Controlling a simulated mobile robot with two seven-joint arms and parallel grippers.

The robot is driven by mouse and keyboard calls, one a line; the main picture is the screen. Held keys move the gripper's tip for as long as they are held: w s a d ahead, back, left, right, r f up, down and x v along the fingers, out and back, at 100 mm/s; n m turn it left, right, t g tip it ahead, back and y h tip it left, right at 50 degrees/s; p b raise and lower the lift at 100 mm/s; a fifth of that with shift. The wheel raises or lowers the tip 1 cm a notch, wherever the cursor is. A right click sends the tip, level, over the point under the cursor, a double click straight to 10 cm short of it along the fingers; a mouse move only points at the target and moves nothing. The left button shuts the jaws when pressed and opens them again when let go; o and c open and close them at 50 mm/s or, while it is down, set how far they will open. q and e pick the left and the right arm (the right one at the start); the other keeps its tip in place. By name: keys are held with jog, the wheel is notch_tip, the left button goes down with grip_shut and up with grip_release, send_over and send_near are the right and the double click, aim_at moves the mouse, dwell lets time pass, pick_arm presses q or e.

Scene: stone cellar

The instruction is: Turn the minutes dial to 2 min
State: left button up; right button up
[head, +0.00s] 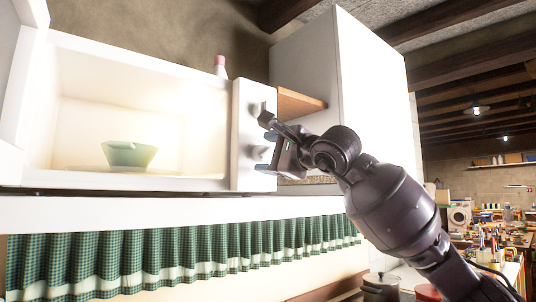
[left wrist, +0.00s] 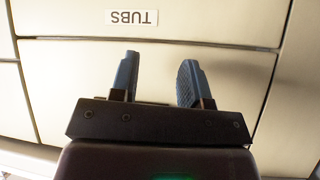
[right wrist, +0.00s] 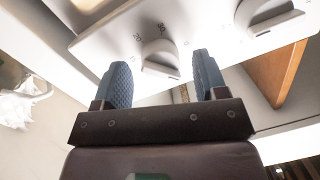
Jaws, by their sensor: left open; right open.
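The minutes dial (right wrist: 160,57) is a pale round knob with a raised grip on the white control panel (right wrist: 125,35); numbers such as 20 and 30 show around it. It looks like the lower knob (head: 258,153) in the head view. My right gripper (head: 266,143) is open in front of the panel. In the right wrist view its fingertips lie to either side of the dial; I cannot tell whether they touch it. The dial's exact setting is too small to read. My left gripper (left wrist: 158,62) is open and empty, facing a cream drawer front (left wrist: 220,40) labelled TUBS.
The lit oven cavity (head: 185,140) stands open with a green bowl (head: 130,152) inside. Another knob (head: 256,108) sits above the dial. A wooden shelf (head: 300,102) and tall white cabinet (head: 370,90) are close on the right. A checked curtain (head: 170,260) hangs below.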

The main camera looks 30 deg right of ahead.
jog(key=v, duration=1)
jog(key=shift+s, duration=0.25)
jog(key=shift+f, duration=0.1)
